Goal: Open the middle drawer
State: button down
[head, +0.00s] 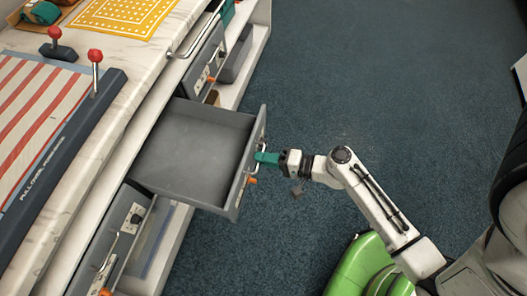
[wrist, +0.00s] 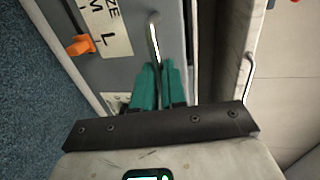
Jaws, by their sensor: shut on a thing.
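The middle drawer (head: 195,150) is a grey, empty-looking drawer pulled well out from the counter in the head view. My gripper (head: 265,158), with teal fingers, is at its front panel and is shut on the metal bar handle. In the wrist view my gripper (wrist: 158,75) has its teal fingers closed around the lower part of the handle (wrist: 154,38). The drawer front (wrist: 130,75) there carries a label strip and an orange tab (wrist: 80,45). The fingers hide part of the handle.
Other drawer fronts, one farther up (head: 208,62) and one nearer (head: 120,240), flank it. The white countertop (head: 120,120) holds red-knobbed levers, a striped mat and a yellow mat (head: 122,14). Blue carpet (head: 350,80) is clear to the right. A green rounded object (head: 365,268) is at the bottom.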

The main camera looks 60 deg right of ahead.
jog(key=c, duration=1.2)
grip_release()
jog(key=v, duration=1.1)
jog(key=shift+w, duration=0.1)
jog(key=a+r+n+g+y+p, duration=0.1)
jog(key=a+n+g+y+p, duration=0.1)
jog(key=a+n+g+p, duration=0.55)
notch_tip(320, 180, up, 9)
jog(key=d+n+g+h+p, duration=0.1)
jog(key=d+n+g+h, duration=0.1)
jog(key=n+g+h, duration=0.4)
jog(key=shift+s+d+h, duration=0.3)
jog(key=shift+d+h, duration=0.1)
jog(key=shift+h, duration=0.1)
